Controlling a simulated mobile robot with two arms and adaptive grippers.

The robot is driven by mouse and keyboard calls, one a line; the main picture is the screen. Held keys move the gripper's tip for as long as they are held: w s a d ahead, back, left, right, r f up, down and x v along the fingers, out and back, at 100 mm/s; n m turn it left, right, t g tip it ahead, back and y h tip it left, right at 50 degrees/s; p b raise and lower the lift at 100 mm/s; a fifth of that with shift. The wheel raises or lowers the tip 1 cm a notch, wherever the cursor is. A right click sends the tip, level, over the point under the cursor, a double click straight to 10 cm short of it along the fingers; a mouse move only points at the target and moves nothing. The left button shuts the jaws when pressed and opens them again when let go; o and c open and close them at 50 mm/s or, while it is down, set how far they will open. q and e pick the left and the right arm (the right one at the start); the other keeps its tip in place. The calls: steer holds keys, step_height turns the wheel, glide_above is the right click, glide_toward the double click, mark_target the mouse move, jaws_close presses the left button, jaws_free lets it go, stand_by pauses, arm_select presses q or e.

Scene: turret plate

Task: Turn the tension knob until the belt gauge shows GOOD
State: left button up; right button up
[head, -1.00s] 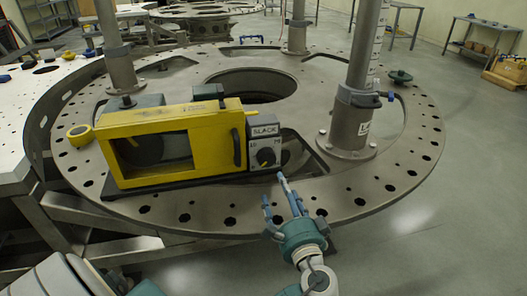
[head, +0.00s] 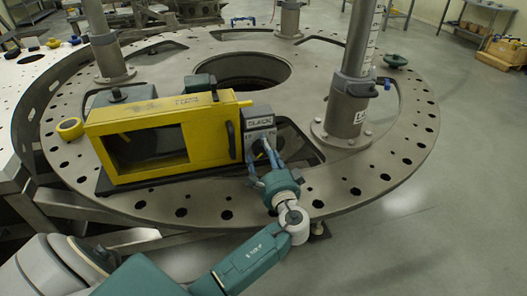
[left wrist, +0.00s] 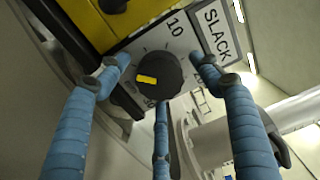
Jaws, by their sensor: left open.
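The black tension knob (left wrist: 158,75) with a yellow pointer mark sits on a grey dial panel (left wrist: 150,45) in the left wrist view. Beside it the gauge sign (left wrist: 216,32) reads SLACK; the sign also shows in the head view (head: 259,119). The panel is on the right end of a yellow machine (head: 160,140). My left gripper (head: 262,158) is open in front of the panel. In the left wrist view its blue fingers (left wrist: 160,90) spread around the knob, on both sides and below, with no clear contact. In the head view the fingers mostly hide the knob. My right gripper is not in view.
The machine stands on a large round grey plate (head: 400,170) with holes around its rim. A thick upright post (head: 346,110) stands right of the panel. A yellow ring (head: 69,129) lies left of the machine. Open floor lies to the right.

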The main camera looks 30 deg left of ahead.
arm_select(q)
steer(key=shift+w+a, duration=0.1)
steer(key=c, duration=1.1)
steer(key=shift+c, duration=0.2)
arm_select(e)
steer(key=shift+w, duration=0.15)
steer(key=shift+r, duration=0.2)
arm_select(q)
steer(key=m+p, duration=0.2)
steer(key=m, duration=0.1)
steer(key=shift+r+m+p, duration=0.1)
steer(key=shift+m+p, duration=0.2)
steer(key=m+p, duration=0.1)
steer(key=m, duration=0.2)
steer(key=shift+p, duration=0.4)
steer(key=shift+m+p, duration=0.5)
steer(key=shift+m, duration=0.4)
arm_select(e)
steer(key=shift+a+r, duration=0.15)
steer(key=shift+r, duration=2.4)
arm_select(q)
steer(key=shift+m, duration=0.3)
